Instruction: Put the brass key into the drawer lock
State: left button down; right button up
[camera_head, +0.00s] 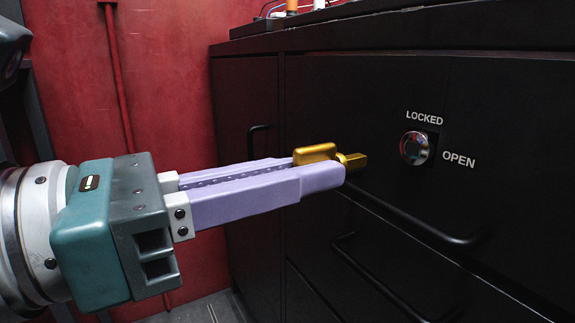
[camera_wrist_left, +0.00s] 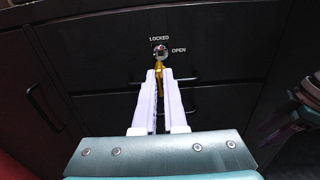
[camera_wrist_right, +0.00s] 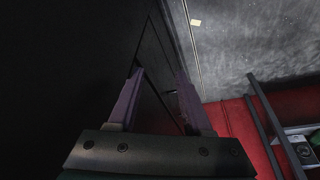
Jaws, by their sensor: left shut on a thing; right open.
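My left gripper (camera_head: 322,168) is shut on the brass key (camera_head: 315,153), whose gold head sits between the lilac fingers. The key's shaft sticks out past the fingertips toward the round drawer lock (camera_head: 415,148), with a gap between them in the head view. The lock is on the black cabinet front, beside the words LOCKED and OPEN. In the left wrist view the key (camera_wrist_left: 159,68) lines up just below the lock (camera_wrist_left: 160,51).
The black cabinet (camera_head: 350,90) fills the right side, with bar handles (camera_head: 400,215) jutting out below the lock. A red wall (camera_head: 170,80) stands behind at the left. Small objects (camera_head: 292,6) sit on the cabinet top. The space just before the lock is clear.

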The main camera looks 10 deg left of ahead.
aim_at(359, 156)
pick_arm(q)
jog(key=x, duration=0.3)
jog(key=shift+w+d+r, duration=0.1)
jog(key=shift+w+d, duration=0.05)
jog(key=shift+d, duration=0.15)
jog(key=shift+p+x, duration=0.45)
jog(key=shift+x, duration=0.3)
jog(key=shift+d+p, duration=0.1)
jog(key=shift+p, duration=0.3)
dwell(0.7)
jog(key=shift+p+x, duration=0.75)
jog(key=shift+x, duration=0.4)
dwell(2.9)
dwell(0.3)
